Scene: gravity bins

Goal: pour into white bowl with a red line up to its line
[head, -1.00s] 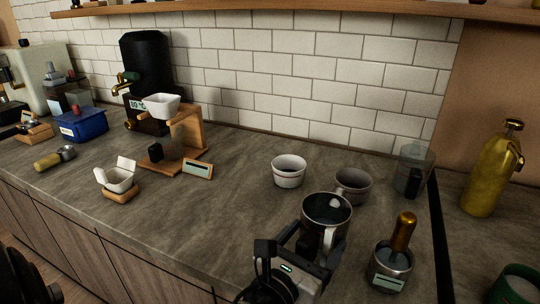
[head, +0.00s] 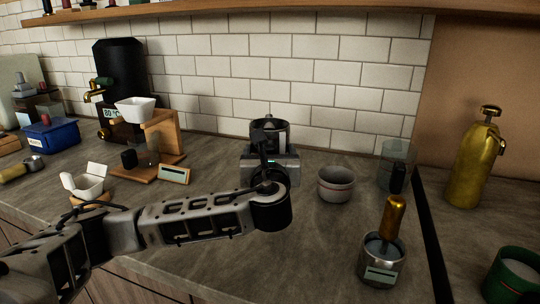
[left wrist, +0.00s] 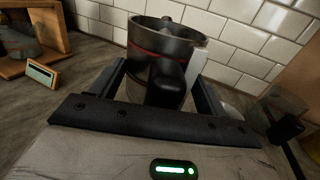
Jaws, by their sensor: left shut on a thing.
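My left gripper (head: 269,160) is shut on a metal jug (head: 268,132), held at the back of the counter near the tiled wall. The other pale bowl seen earlier is hidden behind my gripper and arm. My right gripper is not in view.
A clear container (head: 397,165) stands behind the bowl on the right. A metal cup with a gold-handled tool (head: 383,258) is at front right. A gold bottle (head: 475,165) stands far right. A wooden stand (head: 160,136) is left of the gripper.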

